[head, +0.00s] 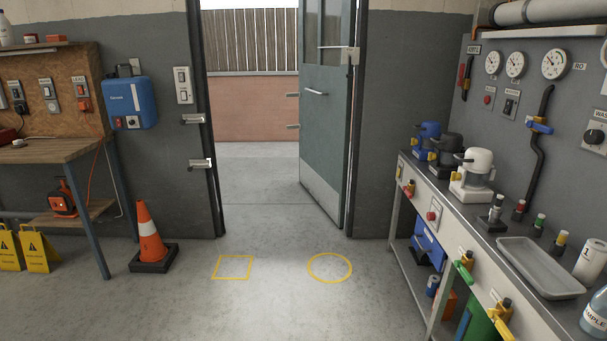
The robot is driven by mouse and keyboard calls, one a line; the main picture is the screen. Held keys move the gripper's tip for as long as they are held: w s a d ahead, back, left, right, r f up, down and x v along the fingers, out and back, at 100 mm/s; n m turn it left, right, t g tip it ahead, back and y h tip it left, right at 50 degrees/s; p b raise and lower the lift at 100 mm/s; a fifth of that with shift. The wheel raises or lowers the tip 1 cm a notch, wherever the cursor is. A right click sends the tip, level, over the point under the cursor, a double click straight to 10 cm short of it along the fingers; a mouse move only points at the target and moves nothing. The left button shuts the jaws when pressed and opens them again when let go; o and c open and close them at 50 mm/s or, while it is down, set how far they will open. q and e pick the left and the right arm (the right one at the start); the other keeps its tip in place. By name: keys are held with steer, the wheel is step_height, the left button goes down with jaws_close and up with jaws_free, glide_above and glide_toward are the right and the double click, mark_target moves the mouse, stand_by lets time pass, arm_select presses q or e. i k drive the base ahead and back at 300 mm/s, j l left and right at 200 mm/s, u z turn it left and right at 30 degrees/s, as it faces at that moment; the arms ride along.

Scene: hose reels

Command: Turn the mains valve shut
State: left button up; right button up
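I cannot tell for sure which valve is the mains valve. A valve with a blue lever (540,126) sits on a black vertical pipe (533,165) on the right wall. A red-handled fitting (466,76) is on the same wall further left. Along the bench front are a valve with a green handle (463,268), one with a yellow handle (497,315) and a small yellow-and-red fitting (408,188). A dark round knob (594,136) is on the wall at the far right. Neither of my grippers is in view.
The bench (480,240) runs along the right with pump-like units (474,172) and a metal tray (540,268). The door (328,105) stands open. A traffic cone (150,238) and yellow signs (38,249) stand at left. The middle floor (260,305) is clear.

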mark_target(461, 75)
steer(key=i+z, duration=0.15)
steer(key=i, duration=0.45)
steer(key=i+j+z, duration=0.15)
steer(key=i, duration=0.4)
steer(key=i+j+z, duration=0.15)
steer(key=i, duration=0.45)
steer(key=i+j+z, duration=1.15)
steer(key=l+z, duration=0.15)
steer(key=z, duration=0.25)
steer(key=k+l+z, duration=0.1)
steer(key=z, duration=0.3)
steer(key=l+z, duration=0.5)
steer(key=z, duration=0.3)
steer(key=l+z, duration=0.15)
steer(key=z, duration=0.25)
steer(key=i, duration=0.05)
